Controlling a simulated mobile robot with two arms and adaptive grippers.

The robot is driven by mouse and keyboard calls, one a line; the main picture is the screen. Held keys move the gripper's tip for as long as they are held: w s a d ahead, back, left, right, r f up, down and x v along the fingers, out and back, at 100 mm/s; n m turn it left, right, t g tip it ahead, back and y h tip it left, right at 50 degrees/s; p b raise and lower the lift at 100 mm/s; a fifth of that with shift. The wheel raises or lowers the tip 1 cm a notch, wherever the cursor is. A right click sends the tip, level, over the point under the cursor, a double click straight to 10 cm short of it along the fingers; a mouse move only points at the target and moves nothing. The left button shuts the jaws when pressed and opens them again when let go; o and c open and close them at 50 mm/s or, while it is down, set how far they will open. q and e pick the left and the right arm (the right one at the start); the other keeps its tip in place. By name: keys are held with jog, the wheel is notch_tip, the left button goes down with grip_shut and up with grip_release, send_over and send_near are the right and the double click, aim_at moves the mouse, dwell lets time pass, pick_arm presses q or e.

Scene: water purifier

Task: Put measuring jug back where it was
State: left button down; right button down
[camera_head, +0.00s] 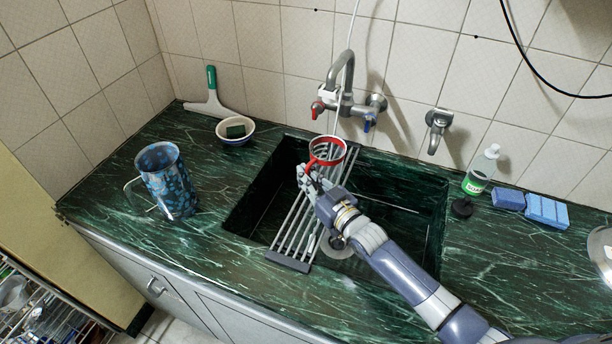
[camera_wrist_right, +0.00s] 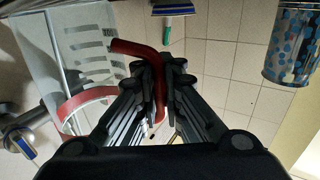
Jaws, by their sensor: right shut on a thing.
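The measuring jug (camera_head: 328,151) is clear, with a red rim and red handle. In the head view it is above the far end of the rack over the sink; I cannot tell if it touches the rack. My right gripper (camera_head: 308,177) is on the near side of the jug, shut on its handle. In the right wrist view the fingers (camera_wrist_right: 163,80) close around the red handle, and the jug's clear wall with grey markings (camera_wrist_right: 92,45) shows at the left. My left gripper is not in view.
A metal rack (camera_head: 290,238) spans the sink (camera_head: 405,225). The faucet (camera_head: 345,75) is close behind the jug. Front-left counter is clear.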

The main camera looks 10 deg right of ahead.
jog(key=shift+f, duration=0.1)
jog(key=c, duration=2.2)
grip_release()
jog(key=shift+f, duration=0.1)
jog(key=o, duration=0.5)
jog(key=shift+r, duration=0.25)
jog(key=b+v, duration=0.1)
jog(key=v, duration=1.1)
jog(key=shift+s, duration=0.1)
